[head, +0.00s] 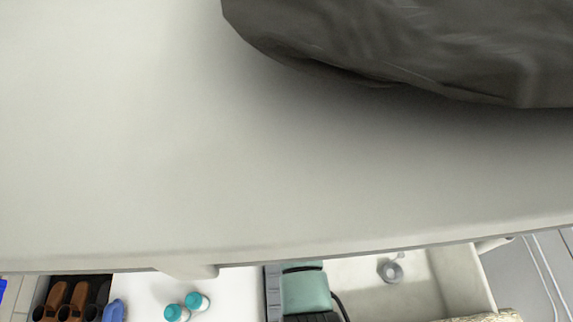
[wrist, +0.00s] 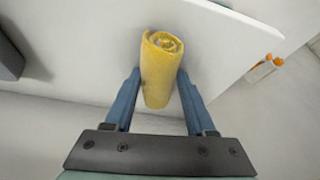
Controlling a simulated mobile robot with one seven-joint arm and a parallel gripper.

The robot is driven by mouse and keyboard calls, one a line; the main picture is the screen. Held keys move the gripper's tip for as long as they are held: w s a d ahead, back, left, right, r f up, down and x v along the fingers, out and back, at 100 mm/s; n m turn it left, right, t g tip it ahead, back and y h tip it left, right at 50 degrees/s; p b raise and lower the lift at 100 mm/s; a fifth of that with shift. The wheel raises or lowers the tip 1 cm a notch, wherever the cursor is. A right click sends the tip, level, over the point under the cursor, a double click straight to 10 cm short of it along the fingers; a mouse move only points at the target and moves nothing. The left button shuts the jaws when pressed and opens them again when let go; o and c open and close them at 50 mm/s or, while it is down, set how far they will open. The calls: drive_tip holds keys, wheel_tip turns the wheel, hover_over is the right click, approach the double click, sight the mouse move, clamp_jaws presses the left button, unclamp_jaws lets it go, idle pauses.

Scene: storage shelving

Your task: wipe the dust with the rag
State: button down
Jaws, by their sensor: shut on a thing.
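The rag (wrist: 158,65) is a yellow rolled cloth in the wrist view. My gripper (wrist: 158,76) has its two blue fingers on either side of the rag and is shut on it. The rag's rolled end points away from the gripper. A white panel (wrist: 218,48) lies behind and beyond the rag. I cannot tell whether the rag touches it. I cannot make out any dust in either view. The rag does not show in the head view.
In the head view a pale surface (head: 110,130) fills most of the picture, with a dark grey, bag-like thing (head: 420,50) at the top right. Below its edge are teal-capped bottles (head: 197,301) and brown shoes (head: 75,300). A container with orange items (wrist: 263,68) is at right in the wrist view.

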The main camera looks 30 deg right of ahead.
drive_tip(key=shift+w+a, duration=0.45)
drive_tip(key=shift+a, duration=0.65)
drive_tip(key=shift+w+a, duration=0.5)
drive_tip(key=shift+a, duration=0.65)
drive_tip(key=shift+w+a, duration=0.45)
drive_tip(key=shift+a, duration=0.65)
drive_tip(key=shift+d, duration=0.1)
wheel_tip(320, 180, up, 3)
drive_tip(key=shift+f+p, duration=0.1)
drive_tip(key=shift+p, duration=0.9)
drive_tip(key=shift+r, duration=1.8)
